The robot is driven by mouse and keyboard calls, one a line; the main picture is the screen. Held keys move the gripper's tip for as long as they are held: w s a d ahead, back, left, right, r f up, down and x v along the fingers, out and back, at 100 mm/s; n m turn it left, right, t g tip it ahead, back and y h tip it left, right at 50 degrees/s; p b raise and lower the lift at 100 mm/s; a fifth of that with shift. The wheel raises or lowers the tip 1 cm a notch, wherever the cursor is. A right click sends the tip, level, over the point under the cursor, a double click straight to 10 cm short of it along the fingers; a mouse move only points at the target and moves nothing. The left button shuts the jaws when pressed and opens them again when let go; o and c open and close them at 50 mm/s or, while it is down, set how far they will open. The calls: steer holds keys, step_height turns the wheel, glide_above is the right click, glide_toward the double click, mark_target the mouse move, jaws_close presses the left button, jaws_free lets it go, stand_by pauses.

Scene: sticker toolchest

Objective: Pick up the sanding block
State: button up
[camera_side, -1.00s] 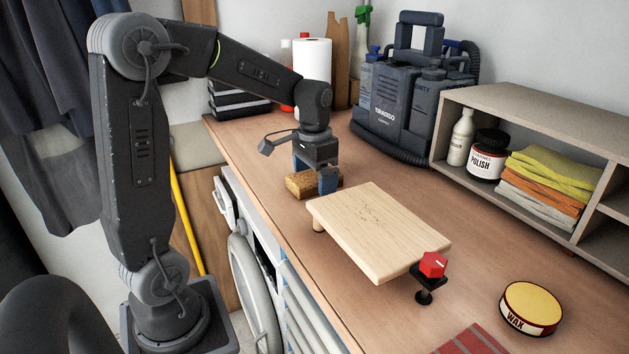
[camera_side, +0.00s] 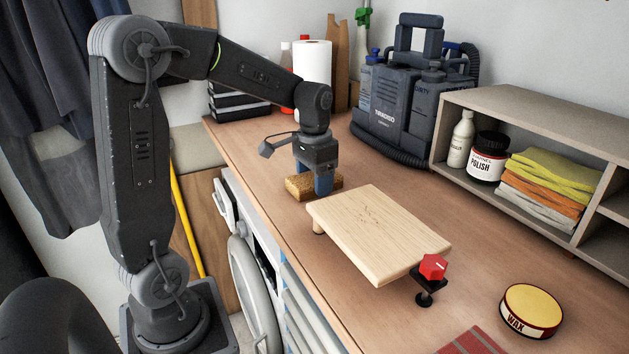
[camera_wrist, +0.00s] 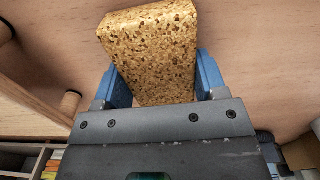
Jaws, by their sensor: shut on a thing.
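The sanding block (camera_side: 301,187) is a speckled brown, cork-like block at the left part of the worktop, just behind the wooden board. My gripper (camera_side: 324,185) is over it with its blue fingers down at the block. In the wrist view the block (camera_wrist: 152,52) sits between the two blue fingers of my gripper (camera_wrist: 160,85), one on each side, and the jaws are shut on it. The block looks to be on or very near the worktop; its underside is hidden, so I cannot tell whether it touches.
A pale wooden board (camera_side: 380,232) on short legs stands close in front of the block, with a red-knobbed clamp (camera_side: 432,268) at its near corner.

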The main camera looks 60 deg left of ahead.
mark_target(311, 176)
steer(key=shift+r, duration=0.4)
steer(key=r, duration=0.3)
steer(key=shift+s+a+r, duration=0.25)
steer(key=shift+r, duration=0.15)
steer(key=s+a+r, duration=0.6)
steer(key=s+a, duration=0.1)
steer(key=s, duration=0.1)
steer(key=shift+a+r, duration=0.15)
steer(key=shift+r, duration=0.05)
steer(key=shift+s, duration=0.1)
